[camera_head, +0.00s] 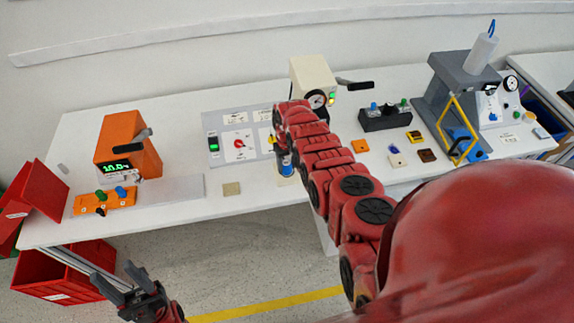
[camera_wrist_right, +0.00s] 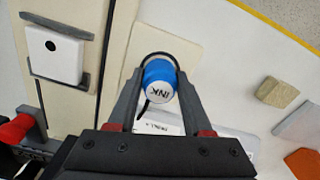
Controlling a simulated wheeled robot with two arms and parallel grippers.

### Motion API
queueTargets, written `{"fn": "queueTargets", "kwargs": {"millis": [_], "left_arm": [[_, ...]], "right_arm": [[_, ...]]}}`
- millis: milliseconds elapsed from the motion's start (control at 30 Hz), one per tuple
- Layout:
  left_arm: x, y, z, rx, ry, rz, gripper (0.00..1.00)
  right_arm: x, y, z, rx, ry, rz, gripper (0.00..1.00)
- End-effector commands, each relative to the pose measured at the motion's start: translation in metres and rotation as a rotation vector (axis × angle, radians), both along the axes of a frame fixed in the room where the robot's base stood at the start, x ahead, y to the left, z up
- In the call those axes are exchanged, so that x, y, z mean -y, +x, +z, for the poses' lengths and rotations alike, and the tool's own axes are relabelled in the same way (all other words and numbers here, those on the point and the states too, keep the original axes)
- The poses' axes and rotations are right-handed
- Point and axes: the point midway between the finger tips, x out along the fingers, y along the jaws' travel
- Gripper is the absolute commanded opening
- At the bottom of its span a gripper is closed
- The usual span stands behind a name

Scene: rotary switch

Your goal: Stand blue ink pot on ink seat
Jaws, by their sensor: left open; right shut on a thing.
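The blue ink pot (camera_wrist_right: 160,82), with a white top marked INK, sits between the fingertips of my right gripper (camera_wrist_right: 158,92) in the right wrist view. The gripper is shut on it. A cream plate with a dark ring (camera_wrist_right: 180,45), seemingly the ink seat, lies right behind the pot; I cannot tell whether they touch. In the head view the pot (camera_head: 286,170) shows small below my right gripper (camera_head: 284,158), at the table's front middle. My left gripper (camera_head: 128,282) is open and empty, low in front of the table.
A switch panel (camera_head: 238,146) and a beige press (camera_head: 312,78) stand close behind. A tan block (camera_head: 231,189) lies left of the pot. An orange machine (camera_head: 122,148) stands left, a grey press (camera_head: 465,85) right. Several small blocks lie to the right.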

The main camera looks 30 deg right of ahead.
Motion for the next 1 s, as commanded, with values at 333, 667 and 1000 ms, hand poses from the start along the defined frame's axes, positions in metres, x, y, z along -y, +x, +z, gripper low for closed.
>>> {"fn": "queueTargets", "kwargs": {"millis": [333, 667, 1000], "left_arm": [[0.000, 0.000, -0.002, 0.000, 0.000, 0.000, 0.50], [0.000, 0.000, -0.002, 0.000, 0.000, 0.000, 0.50], [0.000, 0.000, 0.012, 0.000, 0.000, 0.000, 0.50]], "right_arm": [[0.000, 0.000, -0.002, 0.000, 0.000, 0.000, 0.65], [0.000, 0.000, -0.002, -0.001, 0.000, -0.001, 0.80], [0.001, 0.001, 0.019, 0.002, -0.001, -0.001, 0.80]]}}
